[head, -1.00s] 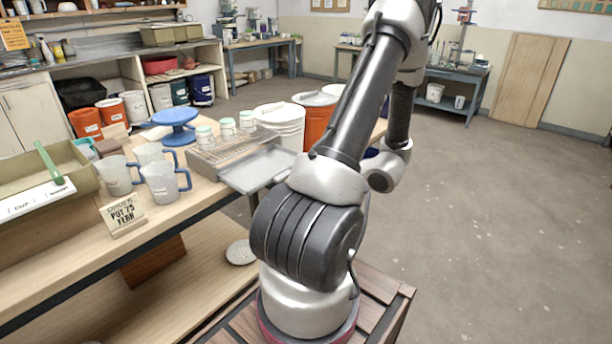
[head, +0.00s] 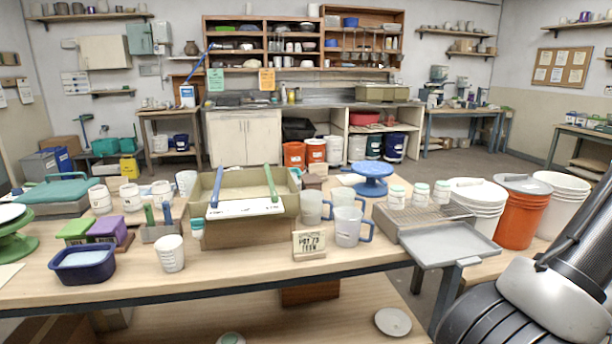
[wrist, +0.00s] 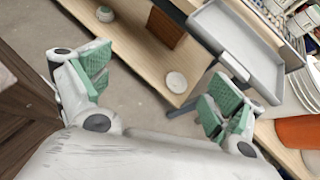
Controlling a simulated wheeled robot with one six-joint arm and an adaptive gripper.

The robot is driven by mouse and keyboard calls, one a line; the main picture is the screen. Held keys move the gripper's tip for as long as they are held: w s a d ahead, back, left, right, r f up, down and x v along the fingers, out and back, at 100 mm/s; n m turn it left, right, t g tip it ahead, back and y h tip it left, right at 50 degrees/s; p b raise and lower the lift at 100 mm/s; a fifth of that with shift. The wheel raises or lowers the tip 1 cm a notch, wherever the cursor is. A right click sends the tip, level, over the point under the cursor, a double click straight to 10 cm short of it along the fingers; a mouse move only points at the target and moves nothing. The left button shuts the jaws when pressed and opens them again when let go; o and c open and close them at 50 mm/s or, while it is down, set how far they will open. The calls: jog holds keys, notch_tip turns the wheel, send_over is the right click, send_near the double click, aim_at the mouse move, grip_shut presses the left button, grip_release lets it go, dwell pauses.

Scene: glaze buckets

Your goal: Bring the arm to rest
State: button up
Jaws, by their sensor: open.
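My gripper (wrist: 152,92) shows in the wrist view with its two green-padded fingers spread wide apart. It is open and nothing is between the fingers. Below it are the floor and the lower shelf (wrist: 130,45) of the workbench, with a small white round thing (wrist: 176,82) on the shelf. In the head view only part of my arm shows at the lower right; the gripper is out of that picture.
The workbench (head: 215,275) carries a beige tray (head: 232,190), measuring jugs (head: 348,227), a sign (head: 309,244) and a blue turntable (head: 371,182). A grey tray (head: 445,250) juts from its front right. An orange bucket (head: 520,218) and white buckets (head: 475,207) stand near my arm.

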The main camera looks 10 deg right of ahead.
jog(key=s+a+r+n+g, duration=0.5)
jog(key=a+r+n+g, duration=0.45)
jog(key=n, duration=0.75)
jog(key=w+a+r+n+t+h, duration=0.1)
jog(key=w+a+r+n+h, duration=0.1)
jog(key=a+r+n, duration=0.2)
jog(key=w+a+r+n+t+h, duration=0.2)
jog(key=a+r+n, duration=0.3)
jog(key=r+n, duration=0.3)
notch_tip(320, 180, up, 4)
jog(key=shift+w+f+n+h, duration=0.3)
jog(key=shift+w+h, duration=0.2)
jog(key=shift+w, duration=0.1)
